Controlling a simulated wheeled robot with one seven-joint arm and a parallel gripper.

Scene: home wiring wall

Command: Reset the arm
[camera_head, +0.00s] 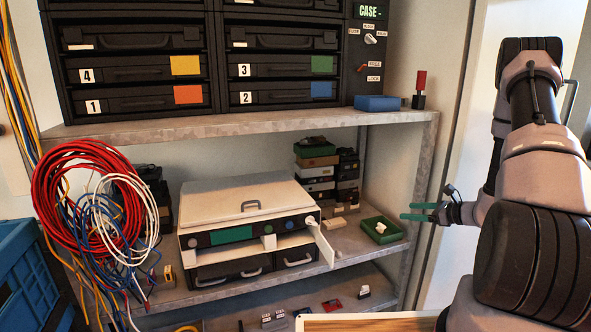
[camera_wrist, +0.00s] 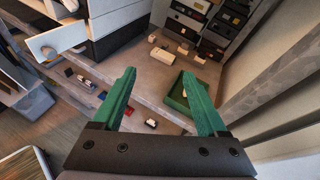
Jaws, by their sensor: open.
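My gripper (camera_head: 417,212) is at the right in the head view, its green fingers pointing left toward the shelf. In the wrist view the two fingers (camera_wrist: 162,98) are spread apart with nothing between them. My arm comes in from the right of the head view, bent, with the gripper just in front of the shelf's right post. A green tray (camera_head: 391,231) with a small white item in it sits on the middle shelf, left of the fingertips. It also shows in the wrist view (camera_wrist: 177,99), partly behind the right finger.
A white-lidded case (camera_head: 240,194) with an open flap (camera_head: 322,245) stands on the middle shelf (camera_head: 350,243). Numbered drawers (camera_head: 190,95) fill the upper shelf. Coiled red, blue and white cables (camera_head: 90,205) hang at left above a blue crate (camera_head: 25,285). Small parts lie on the lower shelf.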

